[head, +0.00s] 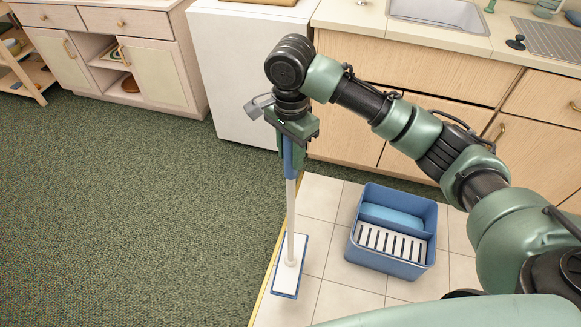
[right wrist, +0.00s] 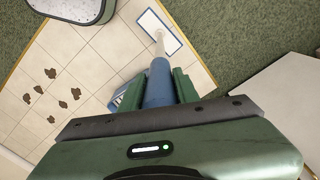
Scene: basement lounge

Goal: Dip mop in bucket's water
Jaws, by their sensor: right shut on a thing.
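The mop (head: 291,215) stands upright in the head view, with a blue grip, a pale pole and a flat white head edged in blue (head: 288,265). Its head is over the edge of the tiles, to the left of the bucket and apart from it. My right gripper (head: 289,142) is shut on the blue grip, which also shows between its fingers in the right wrist view (right wrist: 160,85). The blue bucket (head: 433,240) stands on the tiles, with a white slatted wringer and a blue water section (head: 392,217). My left gripper is not in view.
Wooden counter cabinets (head: 520,130) and a white appliance (head: 240,80) stand behind the tiles. Green carpet (head: 130,220) lies open on the left. In the right wrist view, brown stains (right wrist: 51,73) mark the tiles, near a grey-rimmed object (right wrist: 75,10).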

